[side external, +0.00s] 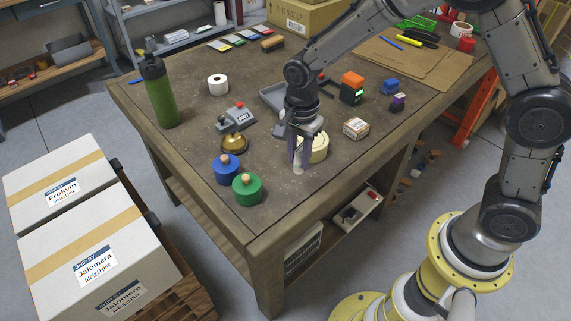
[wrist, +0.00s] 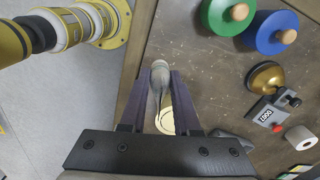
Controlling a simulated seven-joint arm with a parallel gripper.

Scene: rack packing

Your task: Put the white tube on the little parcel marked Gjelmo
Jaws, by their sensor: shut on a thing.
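The white tube (side external: 298,168) is upright between the fingers of my gripper (side external: 300,158), near the front edge of the table. I cannot tell whether its foot touches the tabletop. In the wrist view the tube (wrist: 159,70) shows end-on between the purple-grey fingertips of my gripper (wrist: 160,82), which is shut on it. A little parcel (side external: 356,128) with a pale label lies on the table to the right of my gripper; its writing is too small to read. I do not see this parcel in the wrist view.
A cream round thing (side external: 318,148) stands close behind my gripper. Blue (side external: 227,169) and green (side external: 247,189) knobbed discs and a brass bell (side external: 234,143) are to the left. An orange-and-black box (side external: 352,88) stands behind the parcel. Large boxes (side external: 95,260) stand off the table at left.

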